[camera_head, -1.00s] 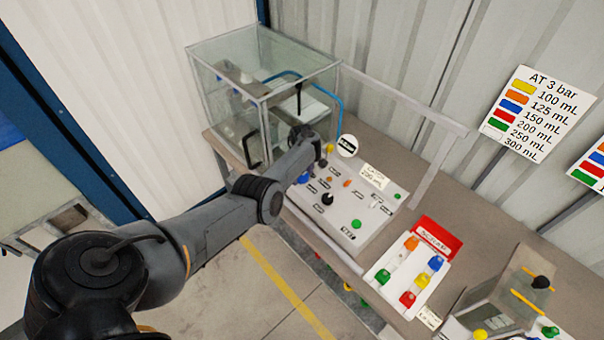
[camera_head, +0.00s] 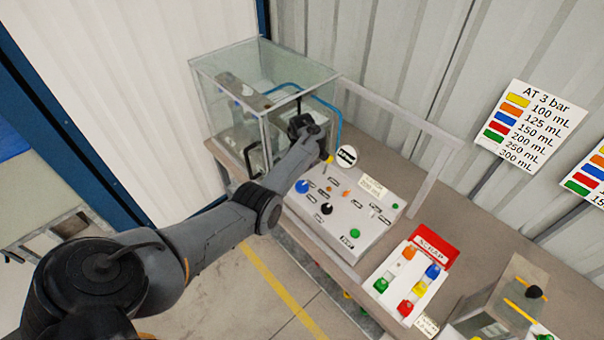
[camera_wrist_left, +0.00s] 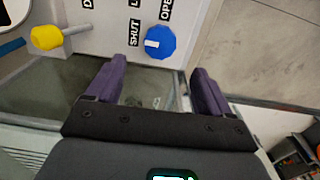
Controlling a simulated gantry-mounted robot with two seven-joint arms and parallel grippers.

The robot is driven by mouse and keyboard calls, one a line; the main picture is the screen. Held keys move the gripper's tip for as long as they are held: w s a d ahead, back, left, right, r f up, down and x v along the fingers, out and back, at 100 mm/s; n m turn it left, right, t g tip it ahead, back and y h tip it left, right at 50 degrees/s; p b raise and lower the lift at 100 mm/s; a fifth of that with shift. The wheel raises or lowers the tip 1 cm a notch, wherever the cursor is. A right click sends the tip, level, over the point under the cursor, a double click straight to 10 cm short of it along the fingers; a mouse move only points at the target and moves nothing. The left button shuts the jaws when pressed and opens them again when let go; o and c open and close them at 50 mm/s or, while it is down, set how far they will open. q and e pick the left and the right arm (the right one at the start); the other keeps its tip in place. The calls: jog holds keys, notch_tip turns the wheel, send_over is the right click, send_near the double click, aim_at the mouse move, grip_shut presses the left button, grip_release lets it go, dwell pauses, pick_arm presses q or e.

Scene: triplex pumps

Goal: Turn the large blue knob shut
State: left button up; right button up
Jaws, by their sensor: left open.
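The large blue knob (camera_head: 302,187) is on the light grey control panel (camera_head: 335,222), at its left side. In the left wrist view the knob (camera_wrist_left: 160,42) lies just beyond the fingertips, with nothing gripping it. A white mark shows on the left part of its face, on the side of the SHUT label (camera_wrist_left: 133,35). The OPEN label (camera_wrist_left: 166,10) is above it. My left gripper (camera_wrist_left: 159,67) has its two purple fingers spread and empty. In the head view its arm reaches in past the panel's back-left corner, and its fingers are hard to make out.
A glass tank (camera_head: 228,75) stands behind and left of the panel. A yellow knob (camera_wrist_left: 46,37) is left of the blue one in the wrist view. A tray with coloured pieces (camera_head: 385,292) and a red sign (camera_head: 436,245) sit to the right. A grey frame rail (camera_head: 395,110) rises behind.

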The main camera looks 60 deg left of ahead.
pick_arm(q)
jog(key=shift+r, duration=0.85)
